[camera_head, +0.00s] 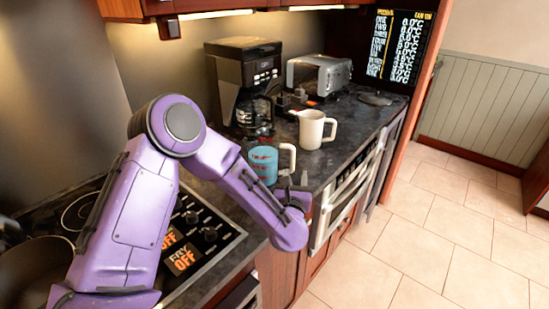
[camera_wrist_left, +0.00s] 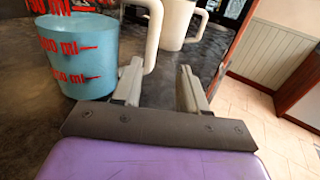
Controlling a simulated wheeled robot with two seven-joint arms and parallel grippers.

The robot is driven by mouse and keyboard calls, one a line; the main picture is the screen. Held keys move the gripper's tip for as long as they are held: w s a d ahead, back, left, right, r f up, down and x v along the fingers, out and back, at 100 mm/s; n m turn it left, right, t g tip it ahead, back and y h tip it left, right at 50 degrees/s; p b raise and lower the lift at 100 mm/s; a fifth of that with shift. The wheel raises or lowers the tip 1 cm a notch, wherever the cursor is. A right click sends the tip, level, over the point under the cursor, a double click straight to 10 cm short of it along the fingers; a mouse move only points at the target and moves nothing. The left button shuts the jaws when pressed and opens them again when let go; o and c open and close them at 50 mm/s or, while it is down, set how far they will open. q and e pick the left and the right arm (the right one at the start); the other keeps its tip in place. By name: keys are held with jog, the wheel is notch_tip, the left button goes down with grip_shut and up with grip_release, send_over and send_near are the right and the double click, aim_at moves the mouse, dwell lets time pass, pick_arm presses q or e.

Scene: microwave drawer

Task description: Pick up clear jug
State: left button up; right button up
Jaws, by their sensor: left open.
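The clear jug (camera_head: 264,163) is a see-through blue measuring jug with red markings and a whitish handle (camera_head: 289,157). It stands upright on the dark counter. In the left wrist view the jug (camera_wrist_left: 80,50) is at the upper left, its top cut off, with its handle (camera_wrist_left: 154,30) reaching right. My left gripper (camera_head: 295,179) is open and empty at the near right side of the jug. In the left wrist view its fingers (camera_wrist_left: 160,68) point toward the handle, whose lower end shows close to the left fingertip. I cannot tell whether they touch. My right gripper is not in view.
A cream pitcher (camera_head: 312,129) stands behind the jug, near the counter's front edge. A coffee maker (camera_head: 243,75) and a toaster (camera_head: 319,76) stand farther back. A stove (camera_head: 205,240) is at the near left. Open tiled floor (camera_head: 420,230) lies right of the counter.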

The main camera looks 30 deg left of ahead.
aim_at(292, 164)
pick_arm(q)
jog(key=w+a+p, duration=0.2)
jog(key=w, duration=0.1)
jog(key=w+a+p, duration=0.1)
jog(key=a, duration=0.1)
jog(key=shift+w+r, duration=0.25)
jog(key=shift+w, duration=0.35)
jog(key=shift+f, duration=0.1)
jog(key=shift+w, duration=0.1)
grip_shut()
dwell(0.5)
